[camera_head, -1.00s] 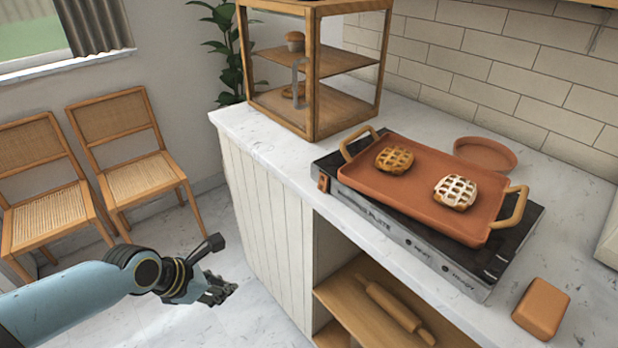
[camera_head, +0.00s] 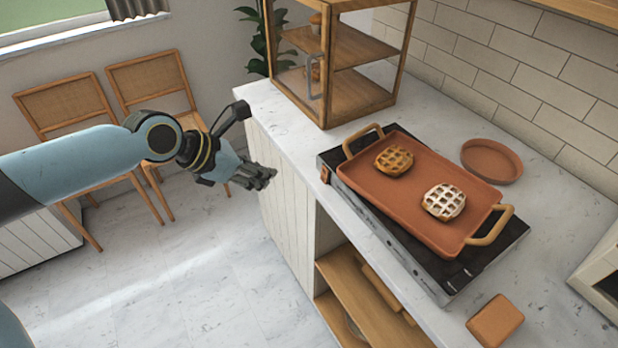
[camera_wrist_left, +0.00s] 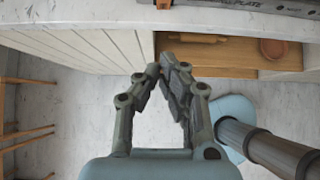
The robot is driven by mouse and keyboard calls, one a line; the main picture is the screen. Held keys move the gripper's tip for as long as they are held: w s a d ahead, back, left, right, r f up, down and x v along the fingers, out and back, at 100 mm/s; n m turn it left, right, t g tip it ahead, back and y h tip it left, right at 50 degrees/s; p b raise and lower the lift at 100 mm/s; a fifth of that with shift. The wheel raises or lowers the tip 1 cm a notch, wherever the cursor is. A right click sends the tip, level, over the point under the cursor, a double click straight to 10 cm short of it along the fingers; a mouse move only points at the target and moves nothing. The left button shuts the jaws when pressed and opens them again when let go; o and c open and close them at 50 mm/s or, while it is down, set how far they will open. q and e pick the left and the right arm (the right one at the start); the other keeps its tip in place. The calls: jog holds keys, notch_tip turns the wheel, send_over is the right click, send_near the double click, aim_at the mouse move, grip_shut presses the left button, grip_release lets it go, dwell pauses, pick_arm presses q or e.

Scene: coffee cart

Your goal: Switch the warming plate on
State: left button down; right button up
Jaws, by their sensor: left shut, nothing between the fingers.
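The warming plate (camera_head: 367,206) is a flat black and steel unit on the white counter, with a terracotta tray (camera_head: 412,216) on top. A small orange-brown switch (camera_head: 325,174) sits at the left end of its front face. The plate's front edge also shows at the top of the left wrist view (camera_wrist_left: 232,4), with the switch (camera_wrist_left: 163,3) at the top edge. My left gripper (camera_head: 272,176) is shut and empty, in front of the counter's edge and left of the switch, apart from it. My right gripper is not in view.
Two waffles (camera_head: 444,202) lie on the tray. A wooden display case (camera_head: 330,65) stands behind left, a round terracotta dish (camera_head: 491,161) behind right, and an orange-brown block (camera_head: 495,321) at front right. Below is an open shelf (camera_head: 365,300) with a rolling pin. Chairs (camera_head: 150,85) stand at left.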

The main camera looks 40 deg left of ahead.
pick_arm(q)
jog(key=b, duration=0.1)
send_near(318, 183)
jog(key=shift+x, duration=3.2)
